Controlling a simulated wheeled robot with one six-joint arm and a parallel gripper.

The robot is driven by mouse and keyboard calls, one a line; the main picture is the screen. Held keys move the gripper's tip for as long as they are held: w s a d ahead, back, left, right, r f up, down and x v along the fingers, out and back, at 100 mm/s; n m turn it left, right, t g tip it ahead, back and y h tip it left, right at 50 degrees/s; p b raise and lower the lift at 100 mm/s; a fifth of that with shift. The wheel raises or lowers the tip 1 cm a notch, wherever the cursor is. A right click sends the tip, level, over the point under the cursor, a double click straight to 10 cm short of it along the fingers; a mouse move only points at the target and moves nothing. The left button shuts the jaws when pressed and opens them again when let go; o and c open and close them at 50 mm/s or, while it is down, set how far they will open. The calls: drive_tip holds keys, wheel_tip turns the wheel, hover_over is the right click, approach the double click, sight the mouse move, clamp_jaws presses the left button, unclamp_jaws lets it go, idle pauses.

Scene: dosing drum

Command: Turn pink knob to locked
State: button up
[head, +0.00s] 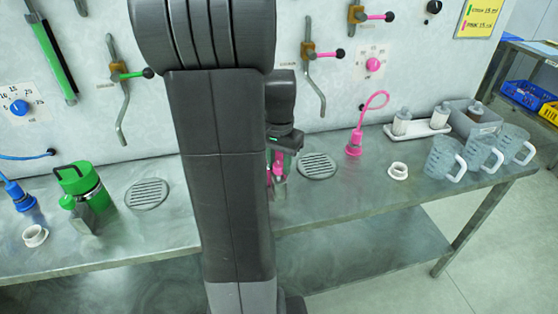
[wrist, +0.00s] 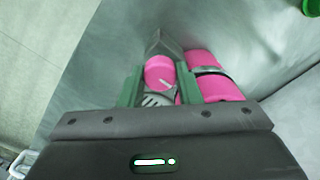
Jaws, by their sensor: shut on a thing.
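The pink knob (wrist: 158,66) is in the wrist view, a round pink cap with a short white mark lying slantwise on its face. It sits on a grey pointed body beside a pink cylinder (wrist: 222,88) with a dark band. My gripper (wrist: 157,84) has its green-padded fingers on both sides of the knob and is shut on it. In the head view my gripper (head: 280,155) points down at the bench, and only small pink parts show below it. My arm hides much of this spot. I cannot read a locked mark.
The wall panel behind holds levers and a pink dial (head: 373,65).

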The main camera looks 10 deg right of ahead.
sight(279, 164)
idle(0.4)
drive_tip(key=o, duration=1)
drive_tip(key=shift+c, duration=0.2)
wheel_tip(279, 164, up, 14)
drive_tip(key=shift+f, duration=0.1)
wheel_tip(279, 164, down, 14)
drive_tip(key=shift+r, duration=0.1)
idle(0.4)
